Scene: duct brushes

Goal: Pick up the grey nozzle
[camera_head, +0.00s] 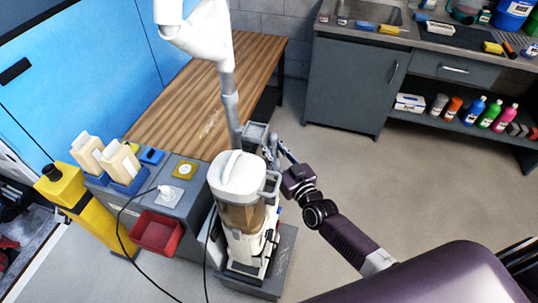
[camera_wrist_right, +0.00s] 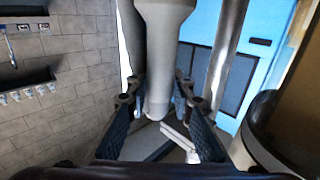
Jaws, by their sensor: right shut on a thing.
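The grey nozzle (camera_wrist_right: 157,70) shows in the right wrist view as a pale grey tapered tube, wide at the top and narrower below. My right gripper (camera_wrist_right: 155,92) has its fingers on both sides of the tube and is shut on it. In the head view my right gripper (camera_head: 274,147) is beside the white-topped machine (camera_head: 238,178), just right of the hanging grey pipe (camera_head: 230,105). The nozzle is hard to make out there among the grey parts. My left gripper is not in view.
A wooden bench (camera_head: 190,105) stands behind the machine. A grey cart (camera_head: 195,205) with bottles and a red bin (camera_head: 157,232) is to the left. A counter (camera_head: 350,85) with a shelf of bottles is at the back right. The floor (camera_head: 400,180) between is clear.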

